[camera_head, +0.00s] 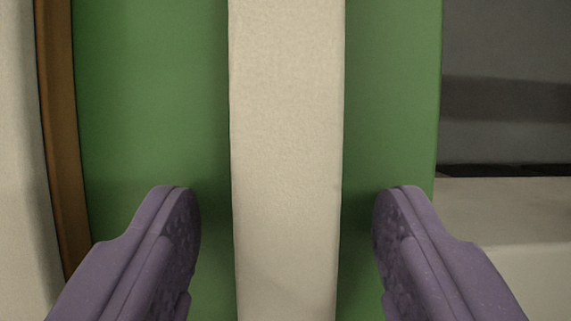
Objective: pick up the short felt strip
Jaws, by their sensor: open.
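A cream-coloured strip (287,130), which looks like the felt strip, runs from the top to the bottom of the view. Both its ends are out of view, so I cannot tell its length. It lies on or in front of a green surface (150,110). My gripper (287,205) is open, with one purple finger to the left of the strip and one to the right. Green shows between each fingertip and the strip, so neither finger appears to touch it. I cannot tell the height of the fingertips relative to the strip.
A brown edging (58,130) borders the green surface on the left, with a pale surface (20,160) beyond it. On the right, past the green edge, are a grey area (505,60) and a pale ledge (515,210) with a dark gap above it.

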